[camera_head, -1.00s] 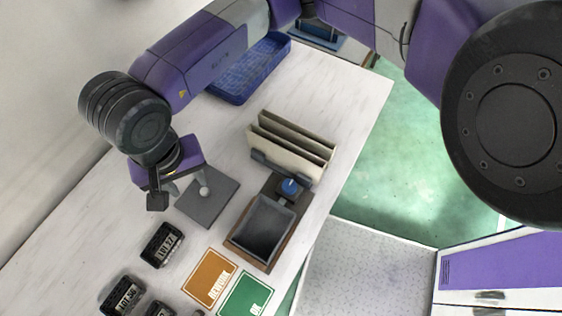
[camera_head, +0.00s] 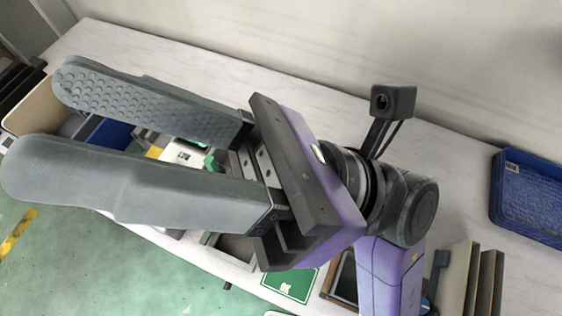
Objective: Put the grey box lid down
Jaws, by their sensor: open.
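My gripper (camera_head: 50,125) fills the left and middle of the view. Its two long grey fingers point left and stand wide apart, with nothing held between them. I cannot make out the grey box lid in the current view. My wrist and forearm cover the middle of the table, and the lid may be hidden behind them.
A blue tray (camera_head: 525,225) is at the right and upright file dividers (camera_head: 462,285) at the lower right. A green OK card (camera_head: 292,284) lies at the table's front edge. A tan bin (camera_head: 35,112) stands at the far left. The back of the white table (camera_head: 200,62) is clear.

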